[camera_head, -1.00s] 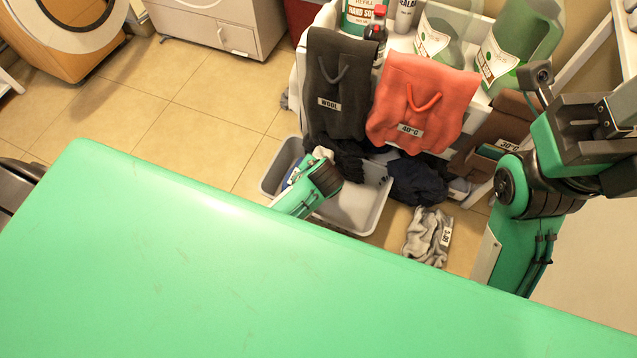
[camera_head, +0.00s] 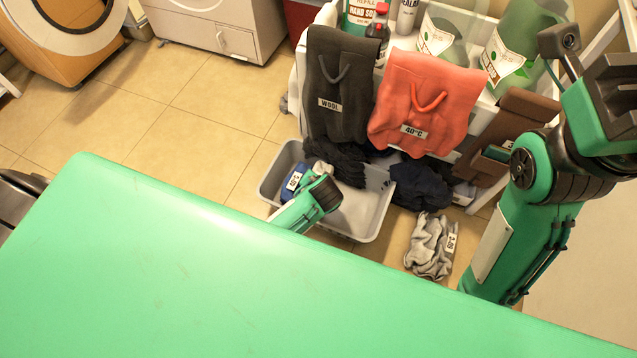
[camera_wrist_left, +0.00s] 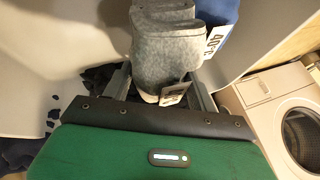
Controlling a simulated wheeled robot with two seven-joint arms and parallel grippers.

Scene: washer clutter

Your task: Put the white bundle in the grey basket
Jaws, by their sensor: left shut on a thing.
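The grey basket (camera_head: 371,222) stands on the floor beyond the green surface. My left gripper (camera_wrist_left: 165,88) is shut on a pale bundle with a tag, taken as the white bundle (camera_wrist_left: 165,55); it looks light grey in the left wrist view. In the head view my left arm's end is over the basket, and only a small whitish bit of the bundle (camera_head: 322,167) shows beside it. The fingertips are hidden there. My right arm stands at the right edge of the head view; its dark end part (camera_head: 612,95) shows no clear fingers.
A blue bundle (camera_head: 297,181) with a tag lies at the basket's left. Dark cloths hang or lie around the basket's back. A grey tagged cloth (camera_head: 430,245) lies on the floor. The floor at left is clear.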

